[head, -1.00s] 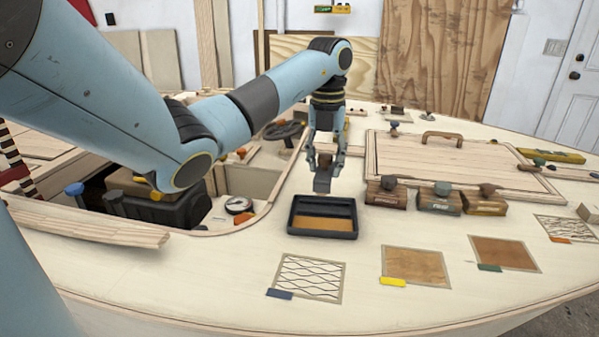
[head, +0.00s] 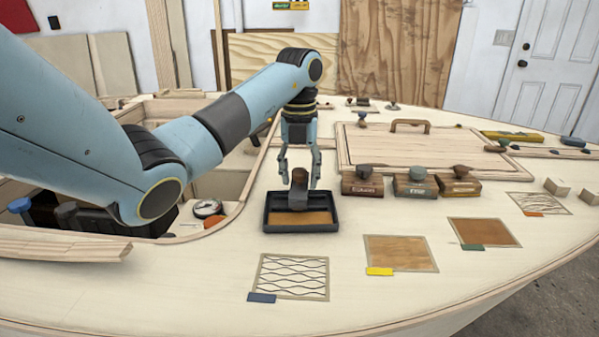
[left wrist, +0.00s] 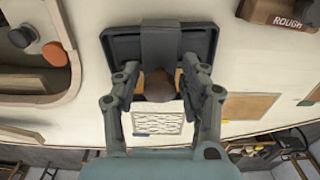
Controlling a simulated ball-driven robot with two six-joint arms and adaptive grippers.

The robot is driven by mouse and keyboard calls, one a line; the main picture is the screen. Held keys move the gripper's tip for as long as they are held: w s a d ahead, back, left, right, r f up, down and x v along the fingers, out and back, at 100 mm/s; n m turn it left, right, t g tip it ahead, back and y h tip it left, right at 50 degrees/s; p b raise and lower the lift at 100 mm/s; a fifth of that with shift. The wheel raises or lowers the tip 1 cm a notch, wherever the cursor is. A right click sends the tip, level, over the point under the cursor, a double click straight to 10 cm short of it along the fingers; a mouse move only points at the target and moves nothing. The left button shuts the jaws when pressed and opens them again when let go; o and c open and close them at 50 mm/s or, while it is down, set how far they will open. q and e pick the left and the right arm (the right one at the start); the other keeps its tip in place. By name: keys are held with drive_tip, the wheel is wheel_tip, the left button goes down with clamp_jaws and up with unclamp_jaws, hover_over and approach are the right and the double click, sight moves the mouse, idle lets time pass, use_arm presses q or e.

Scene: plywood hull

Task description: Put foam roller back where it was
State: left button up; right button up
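The foam roller (head: 298,190) has a brown knob handle and a grey body. It rests in the black tray (head: 335,220), toward its far side, above an orange-brown bottom. My left gripper (head: 300,178) is over the tray with its fingers apart on either side of the handle, and gaps show between fingers and handle. In the left wrist view the grey roller body (left wrist: 160,45) lies across the tray (left wrist: 120,48), with the brown handle between the spread fingertips (left wrist: 159,75). My right gripper is not in view.
Several sanding blocks (head: 415,185) stand right of the tray, before a raised wooden hatch panel (head: 430,150). Sample patches (head: 292,276) lie on the deck in front. An open cockpit well (head: 225,175) lies left. The deck between tray and patches is clear.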

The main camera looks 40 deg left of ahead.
sight(300, 168)
use_arm(q)
drive_tip(key=shift+o, duration=1.2)
drive_tip(key=shift+r, duration=0.2)
wheel_tip(300, 168, up, 4)
drive_tip(key=shift+w+a+r+p, duration=0.1)
drive_tip(key=shift+r+p, duration=0.1)
drive_tip(key=shift+p, duration=0.25)
wheel_tip(300, 168, up, 8)
drive_tip(key=p, duration=0.7)
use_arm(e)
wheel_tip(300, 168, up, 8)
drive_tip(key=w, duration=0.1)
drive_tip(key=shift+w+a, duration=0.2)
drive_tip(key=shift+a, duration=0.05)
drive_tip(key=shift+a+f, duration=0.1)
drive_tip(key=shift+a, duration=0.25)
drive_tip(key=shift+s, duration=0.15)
